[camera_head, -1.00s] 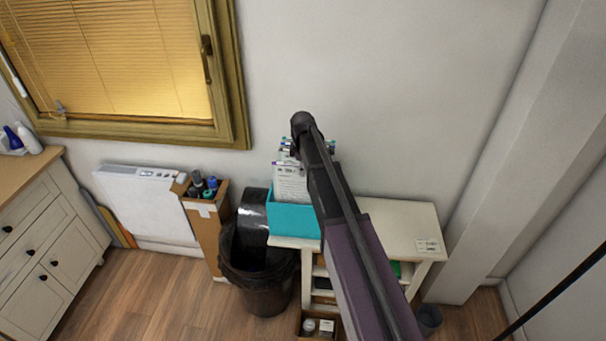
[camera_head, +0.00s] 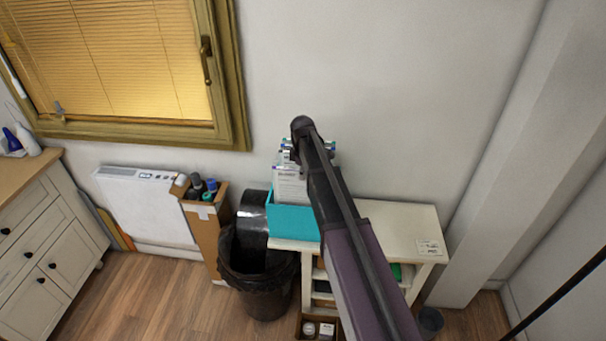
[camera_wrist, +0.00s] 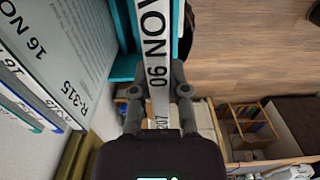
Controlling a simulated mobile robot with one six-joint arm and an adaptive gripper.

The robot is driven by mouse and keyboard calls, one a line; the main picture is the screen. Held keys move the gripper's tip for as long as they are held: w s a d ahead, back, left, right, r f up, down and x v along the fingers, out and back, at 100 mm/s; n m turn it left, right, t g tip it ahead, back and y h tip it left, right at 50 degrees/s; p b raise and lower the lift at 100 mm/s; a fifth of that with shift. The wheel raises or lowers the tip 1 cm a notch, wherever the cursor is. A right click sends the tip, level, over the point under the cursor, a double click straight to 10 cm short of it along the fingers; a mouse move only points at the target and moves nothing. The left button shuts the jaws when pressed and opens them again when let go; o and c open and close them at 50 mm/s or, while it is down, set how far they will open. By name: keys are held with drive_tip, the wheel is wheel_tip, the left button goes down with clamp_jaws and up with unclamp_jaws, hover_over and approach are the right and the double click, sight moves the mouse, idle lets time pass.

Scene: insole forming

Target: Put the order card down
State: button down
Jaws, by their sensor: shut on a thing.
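My gripper (camera_wrist: 158,95) is shut on a white order card (camera_wrist: 154,48) in the wrist view. The card's visible edge strip reads "06 NOV", with "207" lower down. A teal box (camera_head: 293,222) stands on the white side table in the head view, with upright cards (camera_head: 291,187) showing above it. Its teal wall (camera_wrist: 124,70) also shows beside the held card in the wrist view. Other cards (camera_wrist: 70,50), one marked "R-315" and "16 NOV", lie to the left there. My arm hides the gripper and part of the box in the head view; whether the held card touches the box I cannot tell.
The white side table (camera_head: 405,225) has clear top to the right of the box, with a small label near its right edge. A black-lined bin (camera_head: 258,275) and a cardboard box of bottles (camera_head: 205,235) stand to the left. The wall is close behind.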

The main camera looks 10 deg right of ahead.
drive_tip(key=c, duration=0.6)
unclamp_jaws()
drive_tip(key=shift+c, duration=0.2)
drive_tip(key=shift+r, duration=0.1)
wheel_tip(320, 180, up, 13)
drive_tip(key=p, duration=1.3)
drive_tip(key=s+m, duration=1.4)
drive_tip(key=s, duration=1.3)
drive_tip(key=shift+d, duration=0.45)
